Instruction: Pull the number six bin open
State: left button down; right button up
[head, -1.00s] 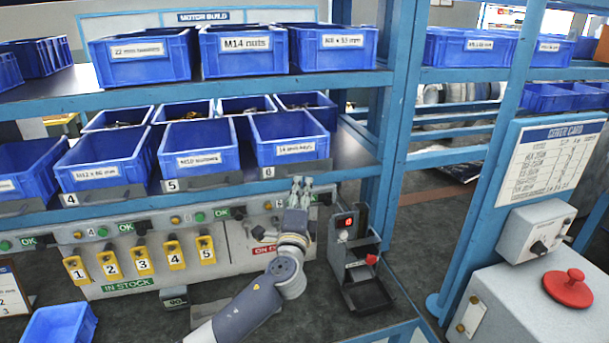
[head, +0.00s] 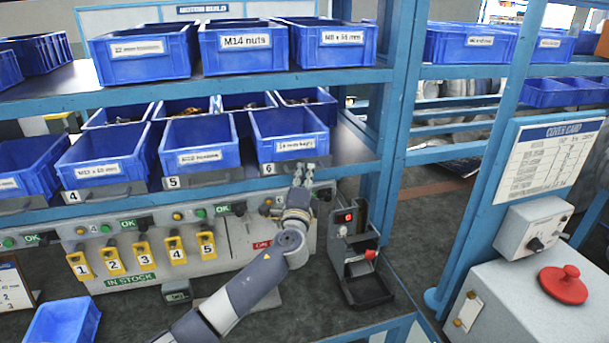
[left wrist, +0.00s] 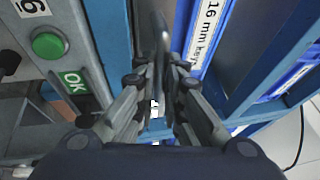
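The number six bin (head: 289,135) is a blue bin with a "mm keys" label, at the right end of the middle shelf. Its front stands in line with bins 4 and 5. A grey plate marked 6 (head: 268,169) is below its front. My left gripper (head: 304,172) is at the right part of that plate, below the label. In the left wrist view, my left gripper's fingers (left wrist: 160,75) stand apart on both sides of a dark, narrow bar, which looks like the bin's handle. I cannot tell whether they touch it. The bin's blue front (left wrist: 210,30) shows beside them. My right gripper is out of view.
Bin 5 (head: 198,145) stands just left of bin six. Below the shelf is a panel with green buttons and yellow numbered tags (head: 144,254). A blue post (head: 390,130) rises right of the bin.

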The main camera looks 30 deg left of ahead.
pick_arm(q)
jog(key=s+d, duration=1.1)
jog(key=d, duration=0.1)
jog(key=shift+d, duration=0.4)
jog(key=c, duration=1.7)
grip_release()
jog(key=v, duration=1.2)
jog(key=shift+f, duration=0.1)
